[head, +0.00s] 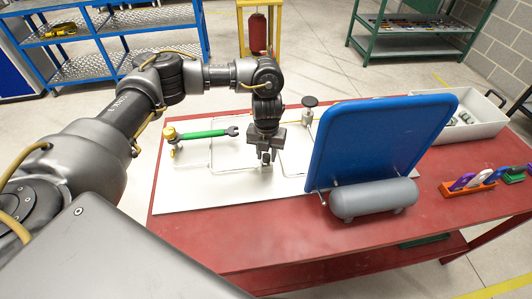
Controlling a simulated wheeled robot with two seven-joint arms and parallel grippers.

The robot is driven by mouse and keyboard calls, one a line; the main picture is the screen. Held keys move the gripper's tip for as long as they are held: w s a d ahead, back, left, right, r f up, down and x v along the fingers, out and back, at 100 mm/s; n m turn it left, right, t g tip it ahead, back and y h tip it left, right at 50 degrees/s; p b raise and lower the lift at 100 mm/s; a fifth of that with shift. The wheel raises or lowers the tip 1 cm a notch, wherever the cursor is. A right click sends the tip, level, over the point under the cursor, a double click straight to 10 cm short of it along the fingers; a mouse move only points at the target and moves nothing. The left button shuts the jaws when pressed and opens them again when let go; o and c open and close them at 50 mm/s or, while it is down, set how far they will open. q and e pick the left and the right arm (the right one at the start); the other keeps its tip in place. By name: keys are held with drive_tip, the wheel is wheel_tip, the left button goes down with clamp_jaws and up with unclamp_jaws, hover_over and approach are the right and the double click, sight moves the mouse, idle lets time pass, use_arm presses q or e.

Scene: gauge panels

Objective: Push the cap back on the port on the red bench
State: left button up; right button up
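The red bench (262,238) carries a white panel (212,192) with thin pale pipes on it. My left gripper (266,157) points down over the middle of the panel, close to its surface. A small dark piece shows at its fingertips; I cannot tell whether it is the cap, the port or part of the fingers. The gripper and its wrist hide what is directly behind them. I cannot make out a separate cap or port elsewhere on the panel. My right gripper is not in view.
A green-handled wrench (205,134) lies left of the gripper, beside a yellow fitting (170,133). A dark round knob (310,102) stands behind. A tilted blue board (375,140) and grey tank (373,198) stand right. A white bin (470,130) is farther right.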

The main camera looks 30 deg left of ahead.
use_arm(q)
drive_tip(key=o, duration=0.3)
drive_tip(key=shift+o, duration=0.2)
wheel_tip(320, 180, up, 11)
drive_tip(key=shift+b, duration=0.45)
idle(0.3)
